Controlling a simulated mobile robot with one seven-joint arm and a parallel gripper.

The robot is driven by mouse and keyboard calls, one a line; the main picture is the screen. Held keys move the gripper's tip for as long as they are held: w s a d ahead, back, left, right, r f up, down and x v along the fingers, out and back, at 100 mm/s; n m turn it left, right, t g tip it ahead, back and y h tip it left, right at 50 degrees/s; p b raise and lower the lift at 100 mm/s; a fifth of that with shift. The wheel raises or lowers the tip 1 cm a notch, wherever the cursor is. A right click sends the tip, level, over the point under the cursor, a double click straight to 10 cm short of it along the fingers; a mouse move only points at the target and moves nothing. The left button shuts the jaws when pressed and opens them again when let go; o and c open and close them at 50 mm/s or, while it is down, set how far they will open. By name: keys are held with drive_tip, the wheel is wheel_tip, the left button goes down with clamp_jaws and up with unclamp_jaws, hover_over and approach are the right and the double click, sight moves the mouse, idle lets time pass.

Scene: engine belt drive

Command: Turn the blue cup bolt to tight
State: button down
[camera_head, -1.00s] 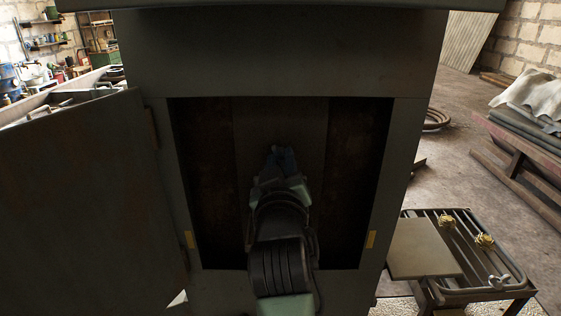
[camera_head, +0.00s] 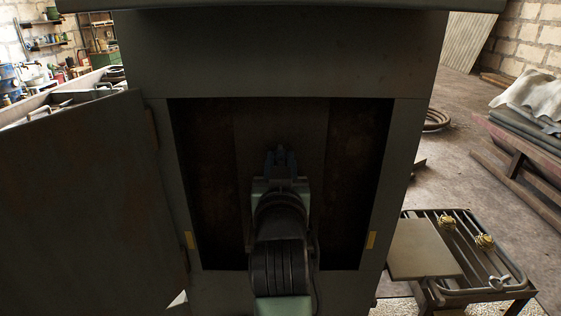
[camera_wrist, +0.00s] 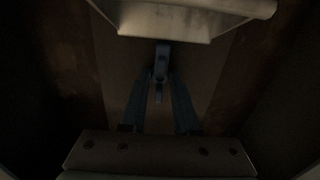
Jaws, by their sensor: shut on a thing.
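My gripper (camera_head: 281,156) reaches into the dark opening of the cabinet. In the wrist view its two bluish fingers (camera_wrist: 160,75) come together at their tips on a small blue-grey piece, the blue cup bolt (camera_wrist: 161,58). The bolt sits just below a pale, box-like part. The grip is dim, so the bolt's exact shape and how far it is seated cannot be told. In the head view the bolt is not clear behind my gripper and arm.
The cabinet (camera_head: 280,55) frames the opening, with side walls close to my arm. Its door (camera_head: 80,205) stands open at the left. The pale part (camera_wrist: 185,18) overhangs the fingertips. A cart (camera_head: 470,290) with a flat panel (camera_head: 420,248) and yellow knobs (camera_head: 484,241) stands at the right.

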drive_tip(key=shift+r, duration=0.1)
drive_tip(key=c, duration=0.6)
unclamp_jaws()
drive_tip(key=shift+c, duration=0.2)
drive_tip(key=shift+s, duration=0.1)
drive_tip(key=s+b, duration=0.3)
drive_tip(key=s, duration=0.9)
drive_tip(key=shift+s, duration=0.4)
